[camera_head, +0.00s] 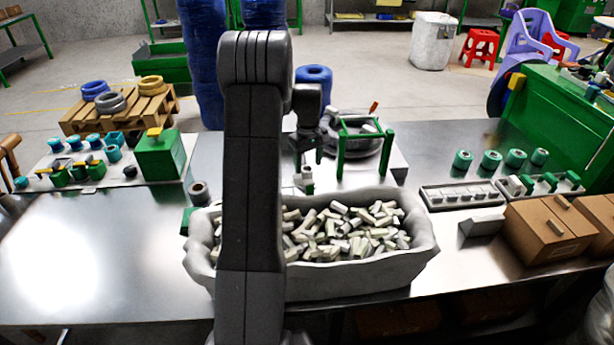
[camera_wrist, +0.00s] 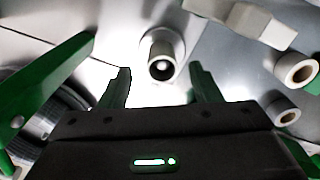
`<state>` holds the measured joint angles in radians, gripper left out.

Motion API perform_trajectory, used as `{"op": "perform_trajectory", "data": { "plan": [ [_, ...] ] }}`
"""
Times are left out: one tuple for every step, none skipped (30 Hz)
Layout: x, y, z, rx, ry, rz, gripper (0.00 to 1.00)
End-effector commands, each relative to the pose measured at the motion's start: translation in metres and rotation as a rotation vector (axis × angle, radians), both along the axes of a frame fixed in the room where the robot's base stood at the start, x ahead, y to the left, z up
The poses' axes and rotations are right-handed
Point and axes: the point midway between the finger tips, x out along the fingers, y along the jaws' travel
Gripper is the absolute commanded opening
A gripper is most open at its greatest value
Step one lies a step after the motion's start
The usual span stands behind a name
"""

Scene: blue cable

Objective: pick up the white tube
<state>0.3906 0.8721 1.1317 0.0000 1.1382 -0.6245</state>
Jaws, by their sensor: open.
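A white tube (camera_wrist: 162,55) stands end-on in the wrist view, its dark round opening facing the camera. It lies just beyond and between the fingertips of my gripper (camera_wrist: 160,85), whose two green fingers are spread with a gap between them. In the head view my gripper (camera_head: 306,158) hangs behind the bin, above a small whitish piece (camera_head: 305,180) on the table. I cannot tell for certain that this piece is the same tube. Nothing is held between the fingers.
A grey bin (camera_head: 360,280) full of pale pieces stands in front. A green frame (camera_head: 341,150) is close right of my gripper. More white tubes (camera_wrist: 296,68) lie at the wrist view's right, near a white block (camera_wrist: 242,20). Brown boxes (camera_head: 548,232) stand right.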

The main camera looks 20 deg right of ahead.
Motion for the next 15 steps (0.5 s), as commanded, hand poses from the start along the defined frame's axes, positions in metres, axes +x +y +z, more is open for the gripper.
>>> {"op": "perform_trajectory", "data": {
  "plan": [
    [0.000, 0.000, -0.003, 0.000, 0.000, 0.000, 0.57],
    [0.000, 0.000, -0.005, 0.000, 0.001, 0.000, 0.57],
    [0.001, 0.001, -0.010, 0.001, 0.001, 0.000, 0.57],
    [0.001, 0.001, -0.013, 0.001, 0.002, 0.000, 0.57],
    [0.001, 0.002, -0.018, 0.001, 0.002, 0.000, 0.57],
    [0.002, 0.003, -0.025, 0.001, 0.003, 0.000, 0.57],
    [0.002, 0.003, -0.030, 0.001, 0.003, 0.000, 0.57],
    [0.003, 0.004, -0.034, 0.001, 0.003, 0.000, 0.57],
    [0.003, 0.004, -0.040, 0.001, 0.002, 0.000, 0.57],
    [0.003, 0.004, -0.044, 0.001, 0.002, 0.000, 0.57],
    [0.003, 0.003, -0.047, 0.001, 0.002, 0.000, 0.57],
    [0.003, 0.003, -0.050, 0.001, 0.002, 0.000, 0.57],
    [0.003, 0.003, -0.052, 0.000, 0.001, 0.000, 0.57],
    [0.004, 0.003, -0.053, 0.000, 0.000, 0.000, 0.57],
    [0.004, 0.003, -0.053, 0.000, -0.001, 0.000, 0.57]
  ]
}}
